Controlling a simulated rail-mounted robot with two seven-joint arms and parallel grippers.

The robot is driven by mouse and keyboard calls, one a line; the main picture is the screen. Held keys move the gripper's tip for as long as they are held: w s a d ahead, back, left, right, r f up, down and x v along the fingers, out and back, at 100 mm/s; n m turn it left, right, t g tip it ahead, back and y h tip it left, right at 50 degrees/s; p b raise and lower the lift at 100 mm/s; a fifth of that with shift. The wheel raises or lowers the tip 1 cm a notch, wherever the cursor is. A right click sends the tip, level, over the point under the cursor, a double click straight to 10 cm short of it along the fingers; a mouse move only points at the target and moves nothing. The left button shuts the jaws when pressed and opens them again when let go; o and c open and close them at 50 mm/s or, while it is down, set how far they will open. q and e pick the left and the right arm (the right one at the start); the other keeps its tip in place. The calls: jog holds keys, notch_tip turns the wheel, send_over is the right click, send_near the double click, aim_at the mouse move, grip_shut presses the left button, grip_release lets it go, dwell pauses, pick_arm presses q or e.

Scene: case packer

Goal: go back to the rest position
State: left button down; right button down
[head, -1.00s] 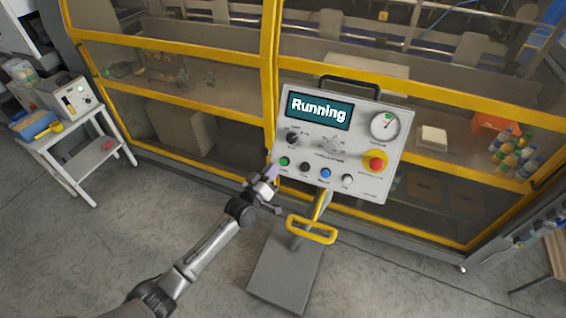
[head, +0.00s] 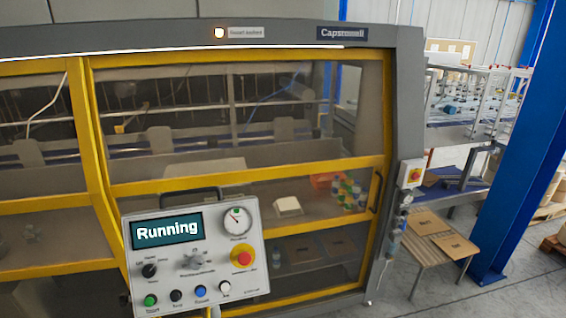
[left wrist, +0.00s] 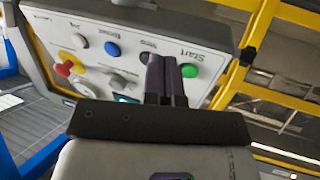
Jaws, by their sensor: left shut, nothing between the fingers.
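The control panel (head: 256,286) stands in the lower middle of the head view. Its screen (head: 166,231) reads "Running". Its lower row holds a green button (head: 150,300), a black one (head: 176,296), a blue one (head: 201,292) and a white one (head: 224,287). My left gripper (left wrist: 168,58) shows only in the left wrist view, shut and empty. Its dark fingers point toward the panel's button row, beside the green Start button (left wrist: 190,71) in the picture. I cannot tell whether they touch the panel. My right gripper is in neither view.
The yellow-framed machine (head: 240,183) fills the area behind the panel. A red emergency knob (head: 243,258) and a gauge (head: 237,219) sit on the panel. At right are a small wooden-topped table (head: 428,252) and a blue column (head: 525,150). Some grey floor shows at lower right.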

pick_arm(q)
jog(key=s+d+r+m+g+p, duration=0.1)
jog(key=s+d+r+g, duration=0.15)
jog(key=s, duration=0.55)
jog(key=s+d+r+g+y+p, duration=0.1)
jog(key=s+d, duration=0.3)
jog(key=s, duration=0.4)
jog(key=s+d+r+m+g+p, duration=0.15)
jog(key=s+d, duration=0.25)
jog(key=s, duration=0.4)
jog(key=s+d+f+g, duration=0.2)
jog(key=s+f, duration=0.3)
jog(key=s, duration=0.7)
jog(key=shift+f+g, duration=0.2)
jog(key=shift+g, duration=0.7)
jog(key=shift+n, duration=0.25)
